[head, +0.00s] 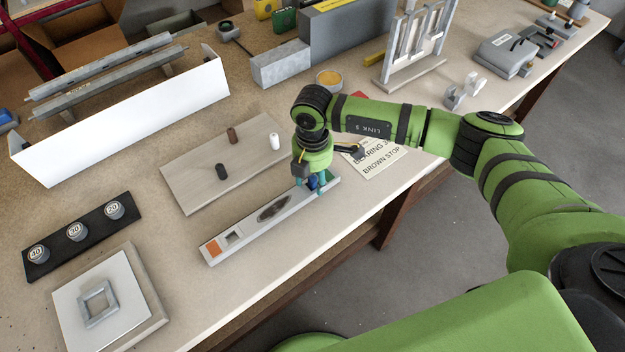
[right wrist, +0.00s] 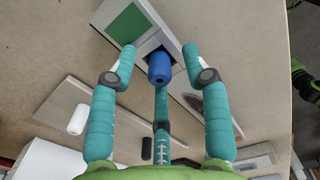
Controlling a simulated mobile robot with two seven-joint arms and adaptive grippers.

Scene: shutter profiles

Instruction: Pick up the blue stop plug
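The blue stop plug (right wrist: 160,68) is a small blue cylinder with a hole in its end. It stands at a dark square opening in the long light-grey tray (right wrist: 172,18), beside a green patch (right wrist: 127,26). In the head view the plug (head: 314,181) is partly hidden by my right gripper (head: 312,187), which points down over the far right end of the tray (head: 250,238). In the right wrist view the teal fingers of my right gripper (right wrist: 160,58) are spread around the plug, with gaps at both sides. My left gripper is out of view.
A wooden board (head: 190,180) with brown, black and white plugs lies left of the tray. A lettered card (head: 378,158) lies to the right, close to my right arm. A white upright panel (head: 120,120) stands farther left. The table's front edge is near the tray.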

